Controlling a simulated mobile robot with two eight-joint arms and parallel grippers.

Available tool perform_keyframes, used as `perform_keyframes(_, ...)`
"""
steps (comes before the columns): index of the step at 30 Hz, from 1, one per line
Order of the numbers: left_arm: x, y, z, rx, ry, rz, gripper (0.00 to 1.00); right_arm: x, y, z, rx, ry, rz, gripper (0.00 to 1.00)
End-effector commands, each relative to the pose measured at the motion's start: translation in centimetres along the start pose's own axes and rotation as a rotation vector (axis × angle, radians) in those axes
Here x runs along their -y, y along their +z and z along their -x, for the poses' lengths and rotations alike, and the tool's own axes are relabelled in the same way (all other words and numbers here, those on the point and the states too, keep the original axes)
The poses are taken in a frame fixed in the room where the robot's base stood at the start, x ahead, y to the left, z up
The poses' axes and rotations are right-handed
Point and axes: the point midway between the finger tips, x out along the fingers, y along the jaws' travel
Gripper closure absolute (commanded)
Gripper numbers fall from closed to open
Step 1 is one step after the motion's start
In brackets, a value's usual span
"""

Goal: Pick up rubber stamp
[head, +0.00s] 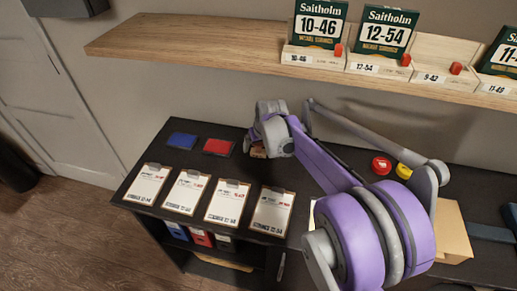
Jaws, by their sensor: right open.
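A small brown, wood-coloured object (258,151), likely the rubber stamp, shows only in part at the back of the dark bench, beside the red pad. My right gripper (257,143) is open and points down right over it. The gripper and wrist hide most of this object, and I cannot tell whether the fingers touch it. My left gripper is not in view.
A red pad (218,146) and a blue pad (183,140) lie left of the gripper. Several clipboards (227,202) line the front of the dark bench (148,204). A red round item (381,165) and a yellow one (404,171) sit to the right. A wooden shelf (190,45) hangs above.

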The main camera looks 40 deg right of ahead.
Motion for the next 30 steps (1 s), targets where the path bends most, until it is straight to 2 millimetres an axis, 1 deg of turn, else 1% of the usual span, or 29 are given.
perform_keyframes(2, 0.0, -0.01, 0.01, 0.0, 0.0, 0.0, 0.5, 0.0, 0.0, 0.02, 0.0, 0.0, 0.0, 0.07)
perform_keyframes(3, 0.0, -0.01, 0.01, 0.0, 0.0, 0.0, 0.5, 0.0, 0.0, 0.03, 0.0, 0.0, 0.0, 0.09)
perform_keyframes(5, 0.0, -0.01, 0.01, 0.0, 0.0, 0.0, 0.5, 0.0, 0.0, 0.03, 0.0, 0.0, 0.0, 0.19)
perform_keyframes(6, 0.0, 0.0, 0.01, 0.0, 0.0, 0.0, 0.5, 0.0, 0.0, 0.04, 0.0, 0.0, 0.0, 0.27)
perform_keyframes(11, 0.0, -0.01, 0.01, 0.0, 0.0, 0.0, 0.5, -0.01, 0.0, 0.05, 0.0, 0.0, 0.0, 0.55)
perform_keyframes(15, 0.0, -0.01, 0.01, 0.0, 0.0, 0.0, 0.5, -0.01, 0.0, 0.05, 0.0, 0.0, 0.0, 0.81)
perform_keyframes(17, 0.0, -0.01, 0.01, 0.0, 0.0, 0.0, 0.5, -0.01, 0.0, 0.05, 0.0, 0.0, 0.0, 0.91)
perform_keyframes(18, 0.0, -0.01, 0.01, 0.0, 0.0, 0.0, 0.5, -0.01, 0.0, 0.06, 0.0, 0.0, 0.0, 0.94)
perform_keyframes(26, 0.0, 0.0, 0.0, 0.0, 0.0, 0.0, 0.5, 0.03, 0.0, 0.2, 0.0, 0.0, 0.0, 0.94)
perform_keyframes(30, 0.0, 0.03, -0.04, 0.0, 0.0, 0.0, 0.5, 0.23, -0.01, 0.98, 0.0, 0.0, 0.001, 0.94)
